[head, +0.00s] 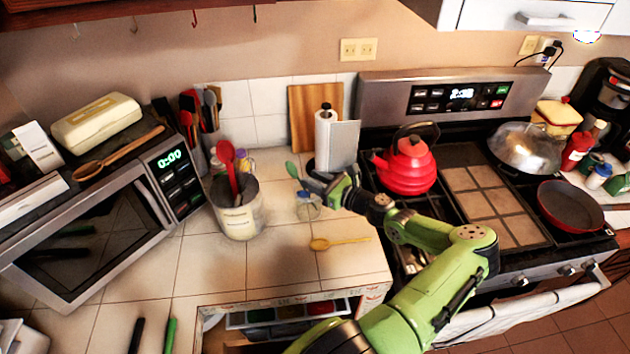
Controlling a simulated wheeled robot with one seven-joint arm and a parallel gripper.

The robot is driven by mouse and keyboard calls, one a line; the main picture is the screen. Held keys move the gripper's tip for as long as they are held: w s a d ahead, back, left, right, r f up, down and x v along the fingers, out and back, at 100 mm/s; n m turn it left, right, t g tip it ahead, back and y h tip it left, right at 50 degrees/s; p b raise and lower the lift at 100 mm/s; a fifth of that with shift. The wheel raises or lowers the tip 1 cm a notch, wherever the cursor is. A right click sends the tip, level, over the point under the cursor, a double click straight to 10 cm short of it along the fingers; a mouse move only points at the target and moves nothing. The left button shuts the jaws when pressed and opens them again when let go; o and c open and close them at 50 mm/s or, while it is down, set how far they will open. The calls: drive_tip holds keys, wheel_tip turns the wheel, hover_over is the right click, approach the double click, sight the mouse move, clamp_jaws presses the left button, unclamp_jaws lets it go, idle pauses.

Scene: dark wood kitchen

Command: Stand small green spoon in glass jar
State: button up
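The small green spoon (291,169) is bowl up, tilted to the left, above the mouth of the glass jar (307,208). The small clear jar stands upright on the tiled counter. My gripper (309,184) is just above the jar's right side, with its fingertips at the spoon's handle. The fingers are too small and dark to tell whether they grip the handle or are open beside it. The lower end of the handle is hidden, so I cannot tell whether it is inside the jar.
A wooden spoon (338,243) lies on the counter in front of the jar. A utensil crock (238,212) with red utensils stands left. A paper towel roll (324,140) is behind, and a red kettle (408,162) is on the stove. An open drawer (285,312) is below the counter.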

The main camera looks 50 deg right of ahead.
drive_tip(key=s+d+r+b, duration=0.1)
drive_tip(key=s, duration=1.4)
drive_tip(key=shift+s+d+r, duration=0.15)
drive_tip(key=shift+s, duration=0.2)
